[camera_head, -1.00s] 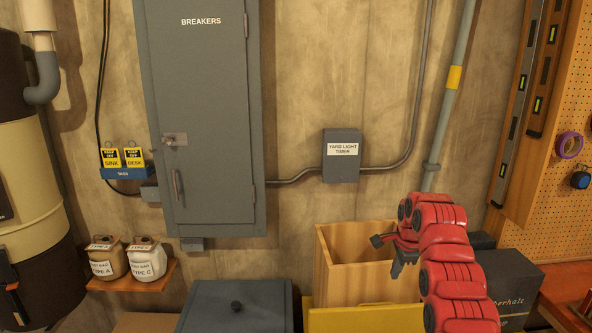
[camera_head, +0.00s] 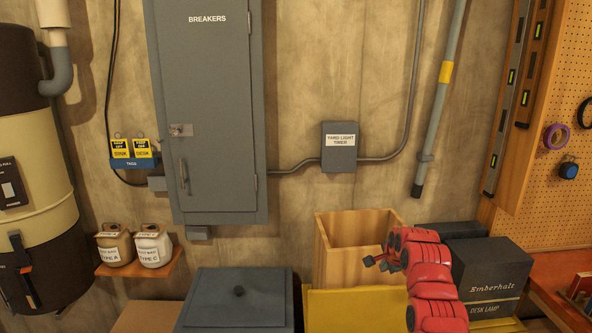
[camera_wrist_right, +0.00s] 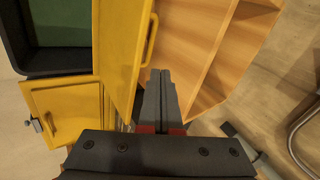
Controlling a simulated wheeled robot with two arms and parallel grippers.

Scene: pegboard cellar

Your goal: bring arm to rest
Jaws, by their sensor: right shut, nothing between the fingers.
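My right arm is red and comes up from the bottom of the head view. Its dark gripper (camera_head: 372,262) points left, in front of the open-topped wooden box (camera_head: 335,262). In the right wrist view the two grey fingers (camera_wrist_right: 160,82) lie together, shut with nothing between them. They overlap the view of a yellow cabinet front (camera_wrist_right: 122,50) and wooden shelving (camera_wrist_right: 215,45); I cannot tell whether they touch either. My left gripper is not in view.
A grey lidded bin (camera_head: 238,300) stands left of the wooden box. A black desk lamp carton (camera_head: 490,272) stands right of my arm.

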